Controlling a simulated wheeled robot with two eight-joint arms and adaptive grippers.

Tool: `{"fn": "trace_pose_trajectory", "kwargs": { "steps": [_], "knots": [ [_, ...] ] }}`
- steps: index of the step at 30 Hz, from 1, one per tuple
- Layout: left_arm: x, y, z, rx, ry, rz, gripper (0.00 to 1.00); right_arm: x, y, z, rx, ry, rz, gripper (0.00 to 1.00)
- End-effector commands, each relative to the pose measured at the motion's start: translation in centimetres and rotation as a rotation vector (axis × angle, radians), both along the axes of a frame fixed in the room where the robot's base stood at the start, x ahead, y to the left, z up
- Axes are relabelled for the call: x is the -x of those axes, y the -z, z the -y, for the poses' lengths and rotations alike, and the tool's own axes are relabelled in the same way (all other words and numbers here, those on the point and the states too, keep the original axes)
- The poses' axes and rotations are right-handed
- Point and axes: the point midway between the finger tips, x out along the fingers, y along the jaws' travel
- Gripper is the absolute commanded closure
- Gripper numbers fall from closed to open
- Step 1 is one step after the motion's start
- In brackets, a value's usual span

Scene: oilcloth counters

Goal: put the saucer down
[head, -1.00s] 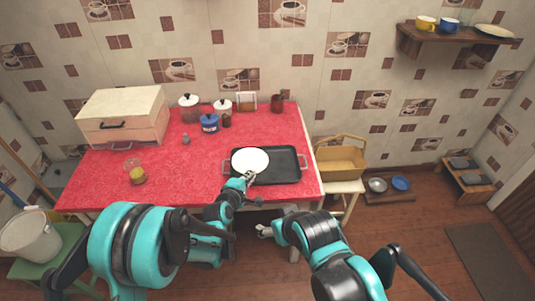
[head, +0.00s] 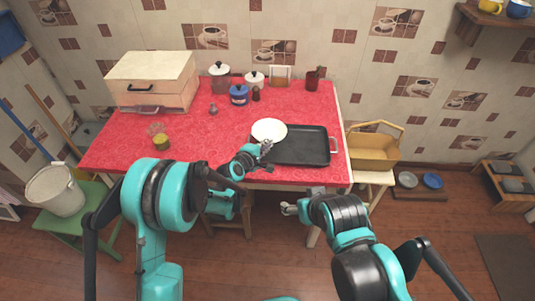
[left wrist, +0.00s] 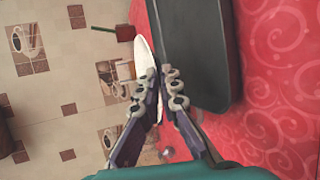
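The white saucer (head: 269,131) is off the red counter at the left end of the black tray, overlapping the tray's back left corner in the head view. My left gripper (head: 266,148) is shut on the saucer's near rim. In the left wrist view the saucer (left wrist: 145,58) shows nearly edge-on, its rim between the fingers (left wrist: 160,84). I cannot tell how high it is held. My right gripper (head: 289,208) is in front of the counter, away from the saucer; its finger opening is too small to read.
The black tray (head: 305,148) lies at the counter's right front. Lidded jars (head: 219,69), a blue pot (head: 239,94) and a wooden bread box (head: 150,82) stand behind and left. A yellow-filled glass (head: 162,143) is at the front left. The red counter (head: 200,135) between is clear.

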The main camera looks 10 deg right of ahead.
Motion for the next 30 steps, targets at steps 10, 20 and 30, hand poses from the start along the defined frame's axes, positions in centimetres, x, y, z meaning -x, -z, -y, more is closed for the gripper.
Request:
{"fn": "trace_pose_trajectory", "kwargs": {
  "steps": [10, 20, 30],
  "knots": [
    [0.0, 4.1, 0.0, 0.000, 0.000, 0.000, 1.00, 0.0, 2.2, 0.0, 0.000, 0.000, 0.000, 0.27],
    [0.0, 4.2, 0.0, 0.000, 0.001, 0.000, 1.00, 0.0, 2.0, 0.0, 0.000, 0.000, 0.000, 0.27],
    [0.0, 4.5, 0.0, 0.000, 0.001, -0.001, 0.86, 0.0, 2.0, 0.0, 0.000, 0.000, 0.000, 0.27]
  ]
}}
